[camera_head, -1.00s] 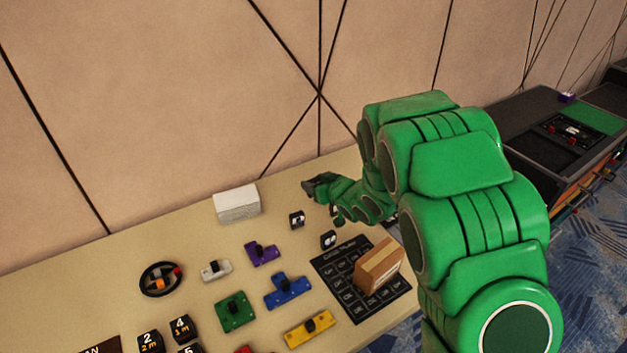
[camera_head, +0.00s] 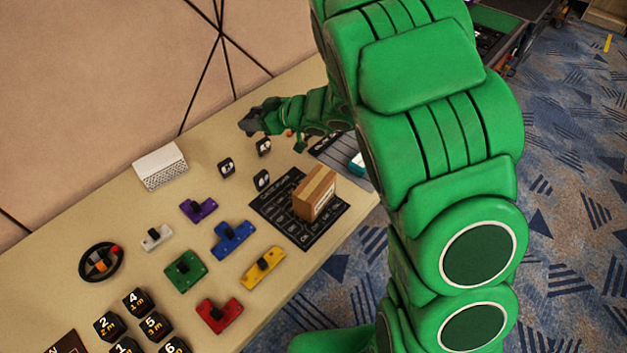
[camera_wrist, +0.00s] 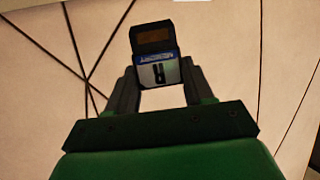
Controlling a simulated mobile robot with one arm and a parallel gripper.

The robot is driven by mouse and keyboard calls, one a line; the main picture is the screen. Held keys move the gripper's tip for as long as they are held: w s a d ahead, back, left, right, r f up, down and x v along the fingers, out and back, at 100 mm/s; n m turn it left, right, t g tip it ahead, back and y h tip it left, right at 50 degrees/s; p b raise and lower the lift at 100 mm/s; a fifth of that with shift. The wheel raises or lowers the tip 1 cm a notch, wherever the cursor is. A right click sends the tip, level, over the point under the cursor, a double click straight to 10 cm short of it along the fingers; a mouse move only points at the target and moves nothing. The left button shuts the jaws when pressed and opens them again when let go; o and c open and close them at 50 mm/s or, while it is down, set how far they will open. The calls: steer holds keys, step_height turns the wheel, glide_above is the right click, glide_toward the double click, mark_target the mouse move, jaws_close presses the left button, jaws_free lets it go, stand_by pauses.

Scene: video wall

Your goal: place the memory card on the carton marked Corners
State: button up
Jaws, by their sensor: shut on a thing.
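In the wrist view, my gripper (camera_wrist: 160,88) is shut on a small dark card with a white and blue label, which I take as the memory card (camera_wrist: 157,70). The card stands out between the fingertips. In the head view, my gripper (camera_head: 250,122) is over the back part of the table, and the card cannot be made out there. A brown carton (camera_head: 316,194) stands on a black printed mat (camera_head: 290,232), nearer the front edge and to the right of my gripper. Its marking is too small to read.
The table (camera_head: 210,265) also bears a white box (camera_head: 160,166), small black blocks (camera_head: 226,167), a black ring (camera_head: 101,262), and several coloured pieces, such as a yellow one (camera_head: 262,268). A wall stands behind. My green arm hides the table's right part.

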steer(key=s+d+r+n+g+y, duration=0.1)
steer(key=s+d+r+n+g, duration=0.1)
steer(key=s+d, duration=0.5)
steer(key=shift+s+d+r+n+g, duration=0.15)
steer(key=shift+s+r+n+g, duration=0.15)
steer(key=shift+n+g, duration=0.25)
steer(key=s+d+g, duration=0.1)
steer(key=s+d, duration=0.2)
steer(key=s, duration=0.2)
steer(key=s+d+r+n+g, duration=0.1)
steer(key=s+d, duration=0.3)
steer(key=s, duration=0.2)
steer(key=s+d+r+n+g, duration=0.1)
steer(key=s+d, duration=0.3)
steer(key=s, duration=0.1)
steer(key=shift+s+n+y, duration=0.25)
steer(key=shift+y, duration=0.15)
glide_above(318, 182)
steer(key=shift+f, duration=6.5)
steer(key=shift+f, duration=0.1)
steer(key=o, duration=1.1)
steer(key=shift+o, duration=0.2)
